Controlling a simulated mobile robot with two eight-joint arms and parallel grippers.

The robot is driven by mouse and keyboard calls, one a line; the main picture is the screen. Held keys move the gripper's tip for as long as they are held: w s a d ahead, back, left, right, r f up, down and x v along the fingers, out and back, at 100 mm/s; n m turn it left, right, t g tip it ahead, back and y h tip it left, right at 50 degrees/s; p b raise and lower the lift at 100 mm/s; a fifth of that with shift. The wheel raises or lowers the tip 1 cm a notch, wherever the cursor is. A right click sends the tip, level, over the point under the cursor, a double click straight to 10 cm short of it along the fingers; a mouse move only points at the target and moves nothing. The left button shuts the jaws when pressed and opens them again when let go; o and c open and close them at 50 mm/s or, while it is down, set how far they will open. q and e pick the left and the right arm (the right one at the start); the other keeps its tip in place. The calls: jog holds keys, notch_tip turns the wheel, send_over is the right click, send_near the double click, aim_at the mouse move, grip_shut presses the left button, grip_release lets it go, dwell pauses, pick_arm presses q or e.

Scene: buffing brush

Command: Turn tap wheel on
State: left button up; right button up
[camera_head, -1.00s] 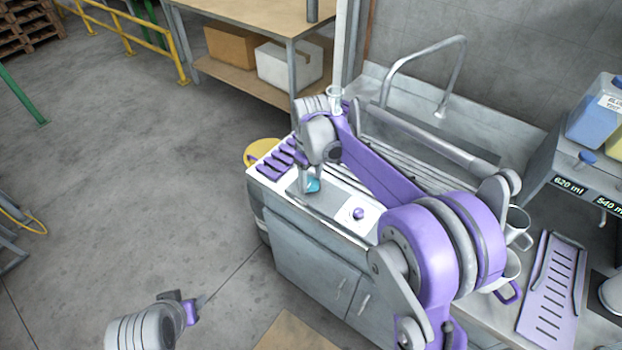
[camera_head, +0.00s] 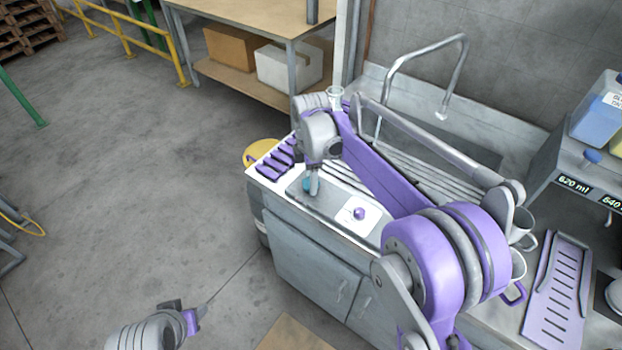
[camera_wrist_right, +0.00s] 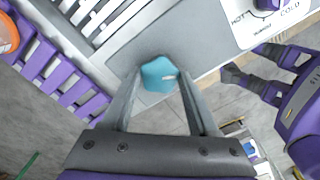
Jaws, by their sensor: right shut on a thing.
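A purple knob (camera_head: 359,213) on a white plate marked HOT and COLD sits right of the wheel. Purple slats (camera_head: 275,160) lie to its left. A curved faucet (camera_head: 462,70) rises behind. My right arm hides part of the drainboard.

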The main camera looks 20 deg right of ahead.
jog(key=n, duration=0.5)
dwell(0.6)
jog(key=o, duration=1.4)
jog(key=shift+c, duration=0.2)
jog(key=shift+r, duration=0.1)
notch_tip(320, 180, up, 11)
